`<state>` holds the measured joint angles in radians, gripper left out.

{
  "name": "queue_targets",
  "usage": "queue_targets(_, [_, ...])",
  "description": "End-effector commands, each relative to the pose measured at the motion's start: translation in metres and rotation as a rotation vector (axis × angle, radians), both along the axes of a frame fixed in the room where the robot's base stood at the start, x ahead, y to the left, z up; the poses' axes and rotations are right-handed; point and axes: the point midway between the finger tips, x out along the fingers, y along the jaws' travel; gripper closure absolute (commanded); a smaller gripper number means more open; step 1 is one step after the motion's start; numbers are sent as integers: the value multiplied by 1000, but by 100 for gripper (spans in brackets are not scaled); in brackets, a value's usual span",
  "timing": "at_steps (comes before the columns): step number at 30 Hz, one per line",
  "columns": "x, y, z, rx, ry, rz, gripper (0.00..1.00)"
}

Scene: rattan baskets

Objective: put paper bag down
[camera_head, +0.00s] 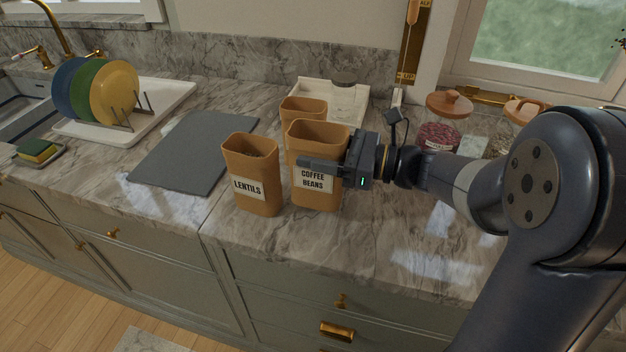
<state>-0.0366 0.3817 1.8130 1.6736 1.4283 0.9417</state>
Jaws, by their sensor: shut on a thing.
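A brown open-topped paper bag labelled "COFFEE BEANS" (316,197) is upright at the middle of the marble counter. My gripper (318,166) reaches in from the right and is shut on this bag near its label. The bag's bottom looks at or very near the counter; I cannot tell whether it touches. A second paper bag labelled "LENTILS" (262,195) stands upright just left of it. A third brown bag (300,106) stands behind, partly hidden by the coffee bag.
A grey mat (195,150) lies left of the bags. A dish rack with plates (125,125) is at the far left. A white tray (345,100) and glass jars (440,134) stand behind. Counter (300,245) in front of the bags is clear.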

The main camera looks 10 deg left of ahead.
Motion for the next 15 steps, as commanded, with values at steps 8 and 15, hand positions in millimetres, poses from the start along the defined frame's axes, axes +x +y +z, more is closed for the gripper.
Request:
queue_targets(8, [0,0,-34,1,4,0,91])
queue_targets(15, [0,0,-50,1,-2,0,91])
